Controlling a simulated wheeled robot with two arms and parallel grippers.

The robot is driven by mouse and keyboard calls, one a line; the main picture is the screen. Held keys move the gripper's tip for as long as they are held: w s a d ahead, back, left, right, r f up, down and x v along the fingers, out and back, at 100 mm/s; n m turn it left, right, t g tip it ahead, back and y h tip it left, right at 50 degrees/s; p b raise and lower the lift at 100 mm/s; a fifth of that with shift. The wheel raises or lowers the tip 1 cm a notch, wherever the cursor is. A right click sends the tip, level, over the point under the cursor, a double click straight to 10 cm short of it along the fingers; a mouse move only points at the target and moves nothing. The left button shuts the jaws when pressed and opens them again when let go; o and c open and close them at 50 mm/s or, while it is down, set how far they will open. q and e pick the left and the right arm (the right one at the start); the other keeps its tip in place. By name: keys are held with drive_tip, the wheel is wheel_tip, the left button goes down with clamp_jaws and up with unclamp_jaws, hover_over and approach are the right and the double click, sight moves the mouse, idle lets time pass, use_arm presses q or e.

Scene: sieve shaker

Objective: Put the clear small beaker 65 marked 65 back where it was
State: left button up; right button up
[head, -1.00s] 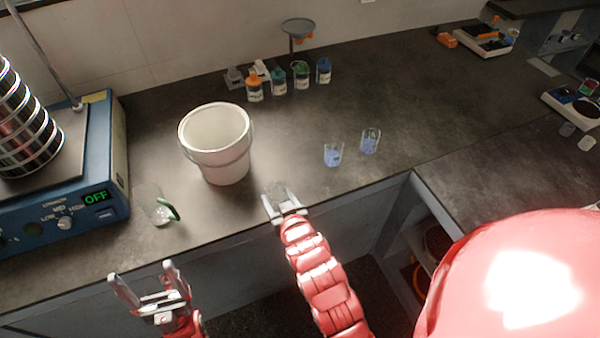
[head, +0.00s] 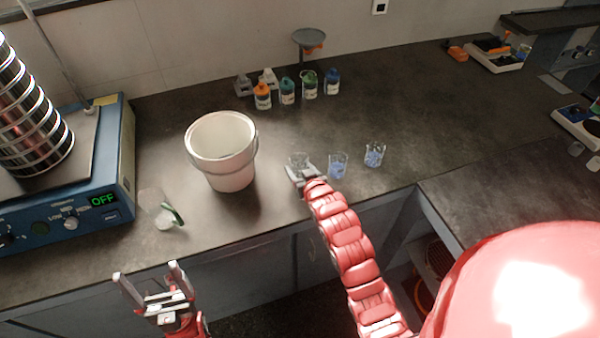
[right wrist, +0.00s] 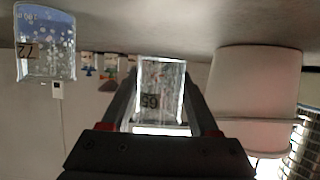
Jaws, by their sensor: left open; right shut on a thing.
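The clear small beaker 65 (head: 298,159) is between the fingers of my right gripper (head: 301,168), just right of the white bucket, over the front part of the counter. In the right wrist view the beaker (right wrist: 160,85) appears upside down, its dark mark reading as an inverted 65. My right gripper (right wrist: 160,112) is shut on it. I cannot tell whether its base touches the counter. My left gripper (head: 147,276) is open and empty, low in front of the counter edge.
Two beakers with blue contents (head: 338,166) (head: 375,155) stand right of my right gripper. The white bucket (head: 230,178) is to its left. A glass with a green handle (head: 160,212) is by the blue shaker (head: 122,160). Several bottles (head: 288,92) stand behind. The counter's right middle is clear.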

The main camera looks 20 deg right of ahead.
sight(300, 175)
drive_tip(key=shift+w+d+f, duration=0.1)
drive_tip(key=shift+w+d, duration=0.1)
drive_tip(key=shift+d, duration=0.05)
wheel_tip(300, 175, down, 2)
drive_tip(key=shift+f+p, duration=0.25)
drive_tip(key=shift+p, duration=0.5)
drive_tip(key=shift+f, duration=0.6)
drive_tip(key=o, duration=1.4)
drive_tip(key=shift+o, duration=0.2)
drive_tip(key=shift+s+r, duration=0.1)
drive_tip(key=shift+r, duration=0.1)
